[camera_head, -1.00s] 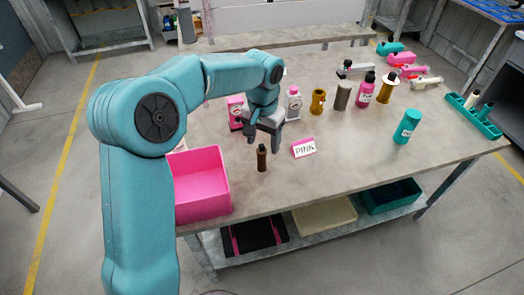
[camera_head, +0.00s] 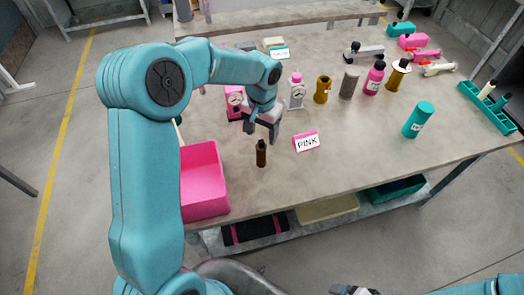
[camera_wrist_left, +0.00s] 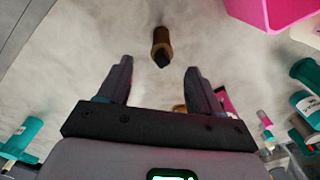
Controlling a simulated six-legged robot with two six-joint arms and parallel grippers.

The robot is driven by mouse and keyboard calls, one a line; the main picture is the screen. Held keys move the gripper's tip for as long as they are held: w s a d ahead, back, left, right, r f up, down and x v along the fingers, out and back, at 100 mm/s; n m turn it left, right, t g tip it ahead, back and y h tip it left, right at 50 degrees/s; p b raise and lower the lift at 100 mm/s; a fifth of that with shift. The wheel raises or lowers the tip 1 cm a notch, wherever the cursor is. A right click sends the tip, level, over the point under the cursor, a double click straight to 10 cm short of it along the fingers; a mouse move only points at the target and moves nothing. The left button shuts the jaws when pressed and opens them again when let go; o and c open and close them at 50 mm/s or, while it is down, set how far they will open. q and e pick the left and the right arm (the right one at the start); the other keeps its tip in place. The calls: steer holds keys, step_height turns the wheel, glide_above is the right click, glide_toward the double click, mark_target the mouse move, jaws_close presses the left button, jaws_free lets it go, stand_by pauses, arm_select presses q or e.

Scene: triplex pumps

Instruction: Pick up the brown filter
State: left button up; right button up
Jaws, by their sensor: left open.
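A small dark brown bottle-shaped piece (camera_head: 261,153), which looks like the brown filter, stands upright on the table near its front edge. My left gripper (camera_head: 262,133) is open and empty just behind it, with its fingers pointing down. In the left wrist view the brown piece (camera_wrist_left: 162,44) lies beyond the open fingertips (camera_wrist_left: 158,70), roughly centred between them and apart from them.
Pink and white gauge pieces (camera_head: 296,92), a gold cylinder (camera_head: 323,90) and several bottles stand behind. The table front between sign and teal bottle (camera_head: 418,119) is clear.

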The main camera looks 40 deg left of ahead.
mark_target(261, 147)
arm_select(q)
step_height(261, 147, down, 3)
steer(key=shift+s, duration=0.1)
steer(key=shift+s+f, duration=0.1)
steer(key=shift+f, duration=0.4)
steer(key=f+p, duration=0.1)
steer(key=f, duration=0.1)
steer(key=f+p, duration=0.1)
steer(key=f, duration=0.1)
steer(key=shift+w+a, duration=0.15)
steer(key=shift+w, duration=0.05)
steer(key=shift+f, duration=0.45)
steer(key=shift+s, duration=0.1)
steer(key=c, duration=1.1)
